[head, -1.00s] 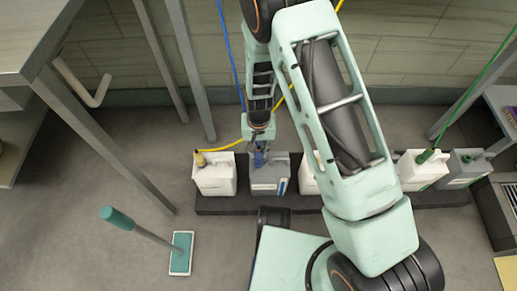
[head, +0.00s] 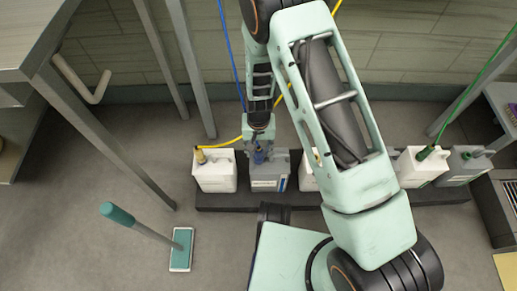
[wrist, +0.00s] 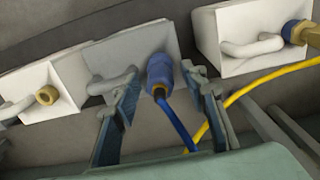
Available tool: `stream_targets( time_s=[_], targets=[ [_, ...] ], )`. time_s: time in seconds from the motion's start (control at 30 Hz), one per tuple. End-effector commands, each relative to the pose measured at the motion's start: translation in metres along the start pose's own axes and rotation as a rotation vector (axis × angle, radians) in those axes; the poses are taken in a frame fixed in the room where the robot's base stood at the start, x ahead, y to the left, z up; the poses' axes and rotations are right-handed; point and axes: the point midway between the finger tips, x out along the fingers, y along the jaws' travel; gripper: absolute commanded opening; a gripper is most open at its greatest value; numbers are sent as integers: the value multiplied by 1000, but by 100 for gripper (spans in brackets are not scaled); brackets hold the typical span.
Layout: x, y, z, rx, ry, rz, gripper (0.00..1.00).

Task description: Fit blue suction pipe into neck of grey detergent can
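The grey detergent can (head: 268,177) stands in the row on the dark plinth, and it shows in the wrist view (wrist: 112,58) with its moulded handle. The blue suction pipe's thick collar (wrist: 162,72) is at the can's neck, and its thin blue hose (wrist: 177,124) runs back towards me. The collar covers the neck, so I cannot tell how deep it sits. My gripper (wrist: 162,82) has its fingers spread either side of the collar, with a visible gap at least on the left. In the head view my gripper (head: 259,148) is right above the can, by the blue collar (head: 260,156).
A white can (head: 214,172) with a yellow hose stands close on the left. More white and grey cans (head: 466,166) stand on the right, partly hidden by my arm. The yellow hose (wrist: 262,83) passes near my right finger.

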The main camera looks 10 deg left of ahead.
Motion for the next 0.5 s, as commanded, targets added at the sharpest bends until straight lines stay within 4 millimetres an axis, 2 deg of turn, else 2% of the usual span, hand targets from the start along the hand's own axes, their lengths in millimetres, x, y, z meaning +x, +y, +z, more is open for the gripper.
stream_targets(
  time_s=[0.27,0.37,0.5],
  targets=[
    [-2,0,0,0,1,0,40],
    [-10,0,-2,0,3,-1,40],
    [-31,0,-1,0,4,-1,40]
  ],
)
